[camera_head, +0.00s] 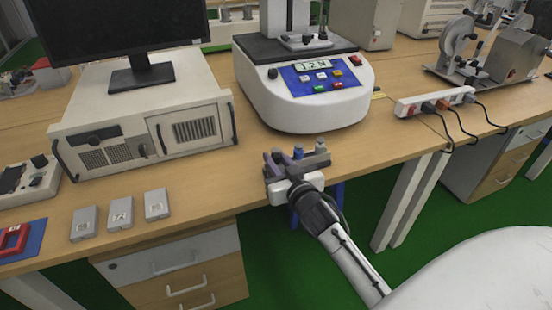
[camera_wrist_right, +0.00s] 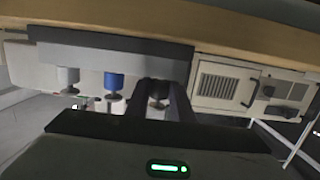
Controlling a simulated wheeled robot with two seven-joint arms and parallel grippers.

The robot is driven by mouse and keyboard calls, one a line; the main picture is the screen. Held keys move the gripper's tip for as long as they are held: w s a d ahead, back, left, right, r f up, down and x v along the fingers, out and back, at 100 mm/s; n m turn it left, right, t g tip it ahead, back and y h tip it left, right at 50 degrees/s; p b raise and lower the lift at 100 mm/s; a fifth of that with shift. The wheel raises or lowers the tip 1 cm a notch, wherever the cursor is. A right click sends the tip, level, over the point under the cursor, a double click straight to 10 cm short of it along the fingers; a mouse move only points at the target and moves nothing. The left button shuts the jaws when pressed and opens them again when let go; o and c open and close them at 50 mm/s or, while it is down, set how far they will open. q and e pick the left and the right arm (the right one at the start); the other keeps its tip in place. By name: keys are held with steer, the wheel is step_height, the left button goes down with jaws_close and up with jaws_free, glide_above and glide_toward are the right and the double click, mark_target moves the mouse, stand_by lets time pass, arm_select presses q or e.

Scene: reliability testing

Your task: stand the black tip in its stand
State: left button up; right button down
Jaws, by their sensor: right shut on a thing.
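My right gripper (camera_head: 277,160) is at the front edge of the bench, beside the small grey stand (camera_head: 316,161). It is shut on the black tip (camera_wrist_right: 157,91), which shows between the dark fingers in the right wrist view and is mostly hidden by them. The grey stand also shows in the right wrist view (camera_wrist_right: 110,57), which looks upside down. A blue tip (camera_wrist_right: 114,80) and a silver tip (camera_wrist_right: 67,76) are at the stand, side by side. I cannot tell whether the black tip is seated in the stand or just beside it. My left gripper is not in view.
A white tester with a blue panel (camera_head: 318,100) stands just behind the stand. A beige computer case (camera_head: 145,125) with a monitor is at the left, with several small grey blocks (camera_head: 121,213) before it. A power strip (camera_head: 435,103) lies at the right.

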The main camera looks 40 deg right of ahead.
steer(key=shift+s+f, duration=0.15)
steer(key=shift+f, duration=0.4)
steer(key=c, duration=1.5)
jaws_free()
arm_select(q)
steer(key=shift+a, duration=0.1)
arm_select(e)
steer(key=shift+o, duration=0.2)
steer(key=shift+d, duration=0.2)
steer(key=shift+v, duration=1.1)
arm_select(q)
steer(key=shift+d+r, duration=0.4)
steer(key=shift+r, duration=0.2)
arm_select(e)
steer(key=r+v, duration=0.1)
steer(key=v, duration=0.7)
steer(key=shift+a, duration=0.4)
